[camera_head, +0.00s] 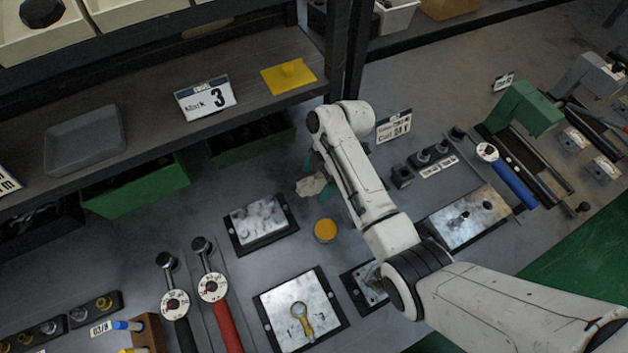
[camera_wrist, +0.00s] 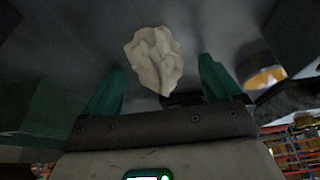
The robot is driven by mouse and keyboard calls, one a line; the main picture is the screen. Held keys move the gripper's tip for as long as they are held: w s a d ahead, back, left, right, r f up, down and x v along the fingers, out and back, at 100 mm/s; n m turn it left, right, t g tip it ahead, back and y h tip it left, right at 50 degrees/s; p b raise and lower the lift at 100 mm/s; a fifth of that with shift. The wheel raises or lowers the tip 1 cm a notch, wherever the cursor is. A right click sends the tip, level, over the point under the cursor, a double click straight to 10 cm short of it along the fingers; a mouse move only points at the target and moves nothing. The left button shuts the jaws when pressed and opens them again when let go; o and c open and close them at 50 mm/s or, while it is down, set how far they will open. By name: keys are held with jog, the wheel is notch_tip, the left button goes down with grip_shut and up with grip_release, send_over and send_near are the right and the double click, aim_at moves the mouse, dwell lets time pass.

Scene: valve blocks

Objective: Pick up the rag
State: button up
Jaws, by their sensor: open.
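The rag (camera_head: 311,186) is a crumpled cream cloth near the middle of the bench, left of my arm's end. In the wrist view the rag (camera_wrist: 153,60) is upper centre, between the two green fingers in the picture and partly beyond their tips. My gripper (camera_head: 317,176) is partly hidden behind my arm in the head view. Its fingers show spread apart in the wrist view (camera_wrist: 160,76), with nothing clamped between them. I cannot tell whether either finger touches the rag.
A yellow-orange round lid (camera_head: 325,230) sits just below the rag. A metal block plate (camera_head: 258,221) lies to the left. A dark shelf (camera_head: 150,100) with a yellow card (camera_head: 288,76) stands behind, with green bins (camera_head: 140,187) under it.

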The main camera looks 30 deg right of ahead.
aim_at(318, 177)
jog(key=c, duration=1.1)
jog(key=shift+r, duration=0.15)
jog(key=shift+c, duration=0.2)
notch_tip(318, 177, up, 10)
jog(key=shift+f+b, duration=0.1)
jog(key=shift+b, duration=0.35)
